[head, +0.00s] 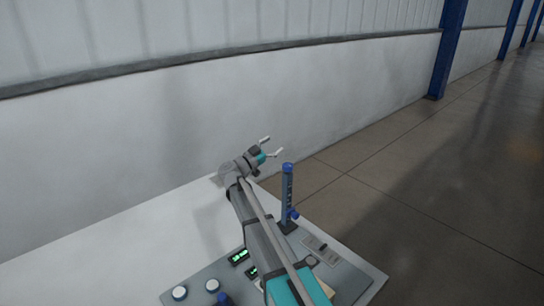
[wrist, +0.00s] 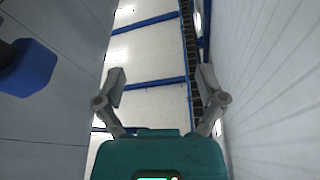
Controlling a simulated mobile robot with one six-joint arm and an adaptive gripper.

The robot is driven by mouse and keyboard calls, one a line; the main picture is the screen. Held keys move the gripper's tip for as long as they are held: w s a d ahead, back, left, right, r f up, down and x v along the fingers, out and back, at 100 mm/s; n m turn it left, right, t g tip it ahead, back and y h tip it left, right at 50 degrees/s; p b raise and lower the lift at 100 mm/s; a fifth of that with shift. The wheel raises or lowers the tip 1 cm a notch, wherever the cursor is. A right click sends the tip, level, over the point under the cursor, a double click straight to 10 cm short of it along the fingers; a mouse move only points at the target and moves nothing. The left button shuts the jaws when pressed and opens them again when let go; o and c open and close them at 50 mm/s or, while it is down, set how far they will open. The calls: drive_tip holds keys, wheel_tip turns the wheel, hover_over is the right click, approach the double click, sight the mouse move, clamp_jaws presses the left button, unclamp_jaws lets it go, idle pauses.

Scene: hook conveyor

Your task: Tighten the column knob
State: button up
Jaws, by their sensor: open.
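The dark column (head: 287,195) stands upright on the panel in the head view, with light marks on its face and a blue cap. The blue column knob (head: 293,214) sits low on its right side. My gripper (head: 273,145) is up and left of the column's top, apart from the knob. Its two fingers are spread and empty; they also show in the wrist view around an empty gap (wrist: 162,80). A blue piece (wrist: 28,68) shows at the left edge of the wrist view; I cannot tell whether it is the knob.
The grey panel (head: 342,285) has lit green displays (head: 239,257) and white round knobs (head: 180,292) along its left side. It sits on a white tabletop (head: 120,250). A white wall stands behind; open floor (head: 440,200) lies to the right. My arm covers part of the panel.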

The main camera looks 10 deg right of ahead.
drive_tip(key=s+a+f+n+t+y, duration=0.15)
drive_tip(key=a+n+t+y, duration=0.25)
drive_tip(key=n+y, duration=0.5)
drive_tip(key=a+f+n+t+y, duration=0.35)
drive_tip(key=n+y, duration=0.35)
drive_tip(key=y, duration=0.5)
drive_tip(key=s+f+n+g+y, duration=0.2)
drive_tip(key=s+f+g, duration=0.4)
drive_tip(key=s+f, duration=0.25)
drive_tip(key=s+d+f+m+g+h, duration=0.1)
drive_tip(key=s+d+f+g, duration=0.2)
drive_tip(key=s, duration=0.5)
drive_tip(key=s+d+f+m+g+h, duration=0.1)
drive_tip(key=s+d+f+g, duration=0.3)
drive_tip(key=s, duration=0.4)
drive_tip(key=s+d+f+m+g+h, duration=0.1)
drive_tip(key=s+d+f+g+h, duration=0.1)
drive_tip(key=s, duration=0.6)
drive_tip(key=shift+s+d+f+g, duration=0.1)
drive_tip(key=shift+d+f+g, duration=0.25)
drive_tip(key=shift+d+g, duration=0.3)
drive_tip(key=shift+d+f+g, duration=0.35)
drive_tip(key=shift+d+g, duration=0.1)
drive_tip(key=shift+g, duration=0.35)
